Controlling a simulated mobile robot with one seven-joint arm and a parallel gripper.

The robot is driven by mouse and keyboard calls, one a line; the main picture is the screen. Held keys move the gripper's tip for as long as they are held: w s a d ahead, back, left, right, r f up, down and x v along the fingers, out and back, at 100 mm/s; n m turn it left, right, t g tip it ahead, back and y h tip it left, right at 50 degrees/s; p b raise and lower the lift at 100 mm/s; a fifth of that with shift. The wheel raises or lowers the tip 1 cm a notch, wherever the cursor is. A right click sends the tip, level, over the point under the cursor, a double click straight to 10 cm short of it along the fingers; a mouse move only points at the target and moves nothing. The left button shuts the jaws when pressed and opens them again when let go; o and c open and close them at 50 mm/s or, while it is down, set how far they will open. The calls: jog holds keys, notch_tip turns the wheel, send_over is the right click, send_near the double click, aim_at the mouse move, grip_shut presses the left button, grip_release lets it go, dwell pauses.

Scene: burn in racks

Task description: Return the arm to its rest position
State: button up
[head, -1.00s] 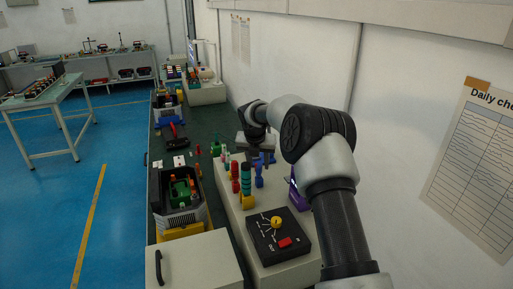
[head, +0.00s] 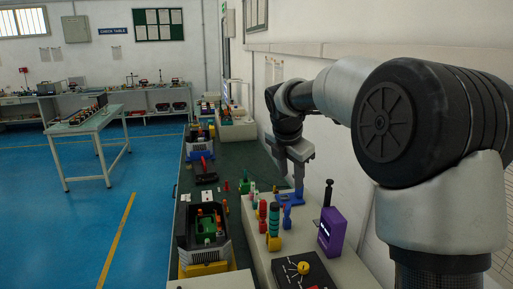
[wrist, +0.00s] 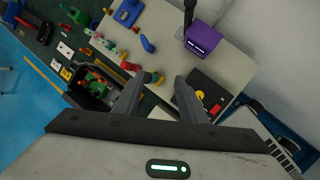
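My arm reaches in from the right of the head view. My gripper (head: 298,178) hangs over the bench beside the wall, pointing down. In the wrist view, the two fingers of my gripper (wrist: 158,88) stand apart with nothing between them, so it is open and empty. It is above the bench fixtures and appears to touch none of them.
Below are a purple box (head: 332,232), a black panel with a yellow knob (head: 303,268), a blue holder (head: 290,198) and several coloured pegs. A grey-black bin (head: 208,236) stands left of them. The wall is close on the right.

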jog(key=s+d+r+m, duration=0.1)
jog(key=s+r+m, duration=0.4)
jog(key=s, duration=0.5)
jog(key=s+f+m+y, duration=0.1)
jog(key=s+f+m, duration=0.1)
jog(key=s+m, duration=0.7)
jog(key=s+d+f+m+t, duration=0.1)
jog(key=s+f+m, duration=0.2)
jog(key=s+m, duration=0.7)
jog(key=s, duration=0.5)
jog(key=shift+d+m+y, duration=0.3)
jog(key=shift+y, duration=0.1)
jog(key=shift+s, duration=0.1)
